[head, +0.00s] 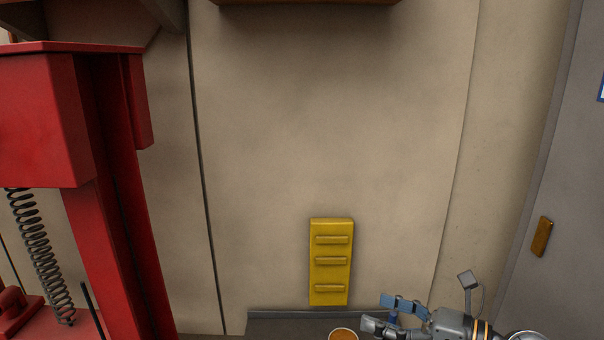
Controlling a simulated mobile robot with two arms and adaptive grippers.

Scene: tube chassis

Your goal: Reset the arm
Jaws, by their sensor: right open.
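My right gripper (379,312) comes in at the bottom right of the head view, with its fingers pointing left. It is open, and I see nothing between its fingers. It is in front of the dark ledge at the foot of the wall, below and to the right of a yellow ribbed block (331,262). A round orange-brown top with a pale rim (343,335) shows at the bottom edge, just left of the fingers. My left gripper is not in view.
A large red machine frame (75,120) with a black coil spring (42,260) fills the left side. A beige wall (330,130) stands behind. A grey door (565,200) with a brown handle (541,237) is at the right. The middle is clear.

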